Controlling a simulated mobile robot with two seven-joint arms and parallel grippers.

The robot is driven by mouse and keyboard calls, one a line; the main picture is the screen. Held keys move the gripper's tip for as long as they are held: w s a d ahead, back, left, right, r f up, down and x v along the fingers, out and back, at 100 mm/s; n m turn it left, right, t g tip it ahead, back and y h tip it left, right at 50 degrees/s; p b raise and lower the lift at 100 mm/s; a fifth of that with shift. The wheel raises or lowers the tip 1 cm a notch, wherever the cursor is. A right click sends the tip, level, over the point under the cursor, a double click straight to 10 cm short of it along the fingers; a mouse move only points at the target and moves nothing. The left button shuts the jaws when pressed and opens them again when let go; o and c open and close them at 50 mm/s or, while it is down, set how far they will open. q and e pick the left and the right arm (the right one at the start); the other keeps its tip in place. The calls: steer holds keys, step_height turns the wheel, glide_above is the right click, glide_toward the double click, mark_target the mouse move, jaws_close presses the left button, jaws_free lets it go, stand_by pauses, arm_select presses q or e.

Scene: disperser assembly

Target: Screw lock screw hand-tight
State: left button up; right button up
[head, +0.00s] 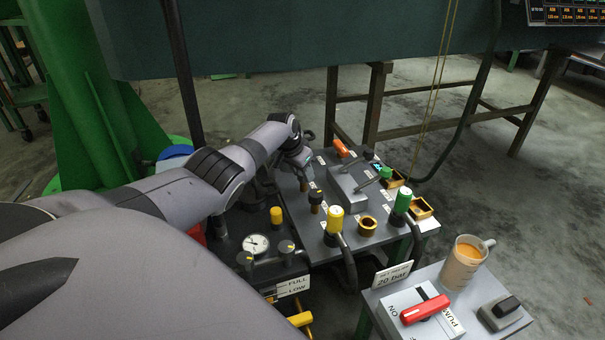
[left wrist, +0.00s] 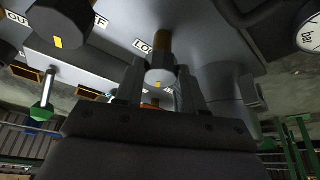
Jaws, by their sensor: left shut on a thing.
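My left gripper (head: 303,170) is at the back left of the grey panel (head: 300,235) in the head view; its fingertips are too small there to make out. In the left wrist view my left gripper (left wrist: 160,72) has one finger on each side of the lock screw (left wrist: 159,78) and is shut on it. The screw has a pale round end and a brass-coloured shaft (left wrist: 163,42) that runs to the panel beside a partly covered label beginning "LO". How far it is screwed in cannot be told. My right gripper is not in view.
Yellow-capped (head: 335,218) and green-capped (head: 403,200) handles stand on the panel, with a grey block (head: 349,187) behind. A gauge (head: 256,244) sits at the front left. A mug (head: 462,265) and red switch (head: 425,309) are on the front right stand.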

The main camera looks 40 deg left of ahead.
arm_select(q)
steer(key=shift+m, duration=0.5)
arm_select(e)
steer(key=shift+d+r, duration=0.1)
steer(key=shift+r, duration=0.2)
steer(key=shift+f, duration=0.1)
arm_select(q)
steer(key=o, duration=1)
steer(key=shift+o, duration=0.2)
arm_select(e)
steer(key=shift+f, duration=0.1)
arm_select(q)
steer(key=shift+r, duration=0.1)
